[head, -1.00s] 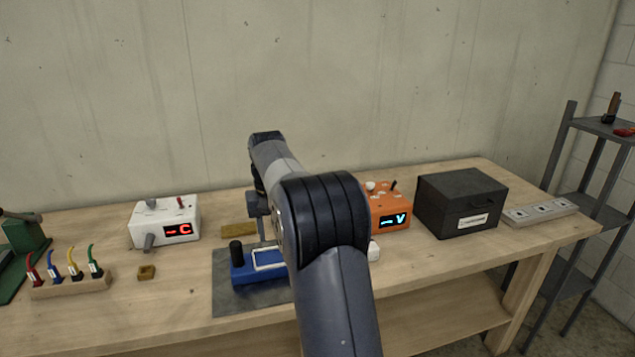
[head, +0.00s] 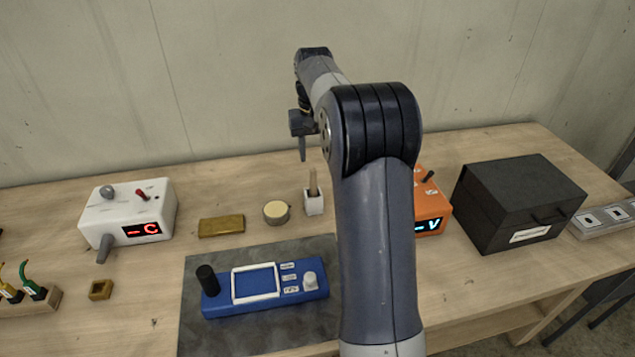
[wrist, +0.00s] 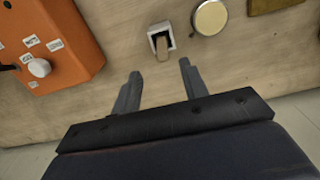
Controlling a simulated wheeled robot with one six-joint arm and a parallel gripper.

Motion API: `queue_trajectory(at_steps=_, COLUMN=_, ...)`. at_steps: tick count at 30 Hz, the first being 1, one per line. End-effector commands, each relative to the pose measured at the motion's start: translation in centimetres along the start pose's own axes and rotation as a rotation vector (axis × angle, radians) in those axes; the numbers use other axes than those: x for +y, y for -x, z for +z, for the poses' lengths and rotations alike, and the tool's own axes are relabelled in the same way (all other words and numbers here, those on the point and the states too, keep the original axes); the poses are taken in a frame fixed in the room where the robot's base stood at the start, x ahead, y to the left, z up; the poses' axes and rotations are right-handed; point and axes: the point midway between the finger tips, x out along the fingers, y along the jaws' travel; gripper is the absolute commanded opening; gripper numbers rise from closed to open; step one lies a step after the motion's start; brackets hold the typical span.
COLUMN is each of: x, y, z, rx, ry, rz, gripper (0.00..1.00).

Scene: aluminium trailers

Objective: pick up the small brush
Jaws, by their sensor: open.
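The small brush (head: 313,181) stands in a small white holder (head: 314,204) at the back of the bench, its wooden handle pointing up. In the wrist view the brush (wrist: 162,48) and the holder (wrist: 160,33) show just beyond my fingertips, roughly in line with the gap between them. The bristles are hidden in the holder. My gripper (wrist: 160,68) is open and empty. In the head view my gripper (head: 302,155) hangs pointing down, above and slightly left of the brush, apart from it.
A round tin (head: 276,212) stands just left of the holder, and a brass block (head: 221,226) lies farther left. A blue device (head: 265,289) lies on a grey mat (head: 210,338) in front. An orange box (head: 432,207) and black case (head: 520,205) stand to the right.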

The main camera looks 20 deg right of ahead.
Motion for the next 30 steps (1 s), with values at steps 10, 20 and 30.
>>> queue_trajectory(at_steps=10, x=0.0, y=-4.5, z=0.0, rx=-0.002, ry=0.000, rz=0.000, gripper=0.42)
queue_trajectory(at_steps=20, x=-0.3, y=-8.7, z=-0.2, rx=-0.005, ry=0.000, rz=0.000, gripper=0.42)
queue_trajectory(at_steps=30, x=-0.3, y=-9.8, z=-0.2, rx=0.000, ry=-0.001, rz=0.000, gripper=0.42)
